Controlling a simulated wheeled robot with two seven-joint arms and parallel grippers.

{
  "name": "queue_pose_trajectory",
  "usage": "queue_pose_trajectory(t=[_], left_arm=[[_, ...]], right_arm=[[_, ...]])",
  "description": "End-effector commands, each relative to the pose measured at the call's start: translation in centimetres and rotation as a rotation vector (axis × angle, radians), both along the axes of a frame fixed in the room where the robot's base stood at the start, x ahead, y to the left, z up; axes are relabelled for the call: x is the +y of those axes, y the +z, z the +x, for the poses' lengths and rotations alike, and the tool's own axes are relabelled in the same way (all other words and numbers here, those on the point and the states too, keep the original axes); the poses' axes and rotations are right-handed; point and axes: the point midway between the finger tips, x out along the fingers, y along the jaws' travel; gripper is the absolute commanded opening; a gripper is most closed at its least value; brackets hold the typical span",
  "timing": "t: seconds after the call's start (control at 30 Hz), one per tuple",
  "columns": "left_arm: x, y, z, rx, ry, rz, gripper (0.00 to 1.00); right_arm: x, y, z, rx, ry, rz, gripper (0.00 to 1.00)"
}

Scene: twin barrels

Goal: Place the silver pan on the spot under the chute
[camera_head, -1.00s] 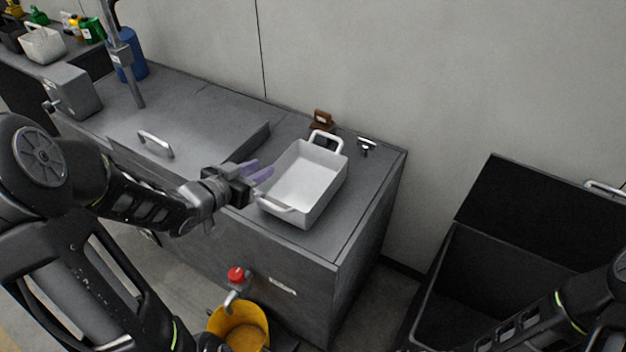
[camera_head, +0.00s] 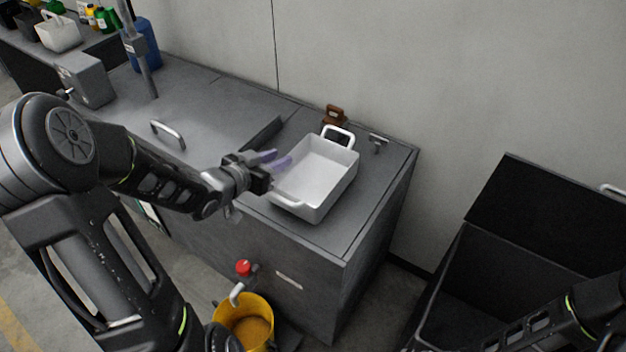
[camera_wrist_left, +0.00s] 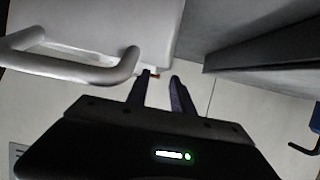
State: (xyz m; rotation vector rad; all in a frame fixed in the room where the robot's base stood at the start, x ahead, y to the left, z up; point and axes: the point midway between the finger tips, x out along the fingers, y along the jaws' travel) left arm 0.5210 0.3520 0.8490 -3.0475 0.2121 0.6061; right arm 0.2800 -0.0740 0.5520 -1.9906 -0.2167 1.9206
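The silver pan (camera_head: 318,188), a pale rectangular pan with a loop handle at each end, stands upright on the right end of the grey cabinet top (camera_head: 372,200). My left gripper (camera_head: 281,157) is at the pan's left side, its two purplish fingers apart. In the left wrist view, the fingers (camera_wrist_left: 163,80) are spread beside the pan's corner (camera_wrist_left: 168,45) and near handle (camera_wrist_left: 75,65), with nothing seen between them. Whether a finger touches the pan, I cannot tell. I cannot pick out a chute or the spot under it. My right gripper is out of view.
A raised grey lid with a handle (camera_head: 168,134) lies left of the pan. A brown item (camera_head: 335,115) and a small metal fitting (camera_head: 377,141) are behind it. An open black bin (camera_head: 520,285) is at the right.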

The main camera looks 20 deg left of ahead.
Motion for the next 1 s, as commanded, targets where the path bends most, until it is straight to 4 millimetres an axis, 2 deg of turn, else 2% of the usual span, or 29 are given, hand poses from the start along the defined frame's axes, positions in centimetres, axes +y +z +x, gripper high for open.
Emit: queue_pose_trajectory(t=[0.4,1.0], left_arm=[[-0.6,-2.1,4.4,0.000,-0.001,-0.001,0.28],[-0.6,-2.1,4.6,0.000,0.000,0.000,0.28]], right_arm=[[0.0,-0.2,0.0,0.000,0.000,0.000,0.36],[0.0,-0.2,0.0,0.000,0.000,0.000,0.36]])
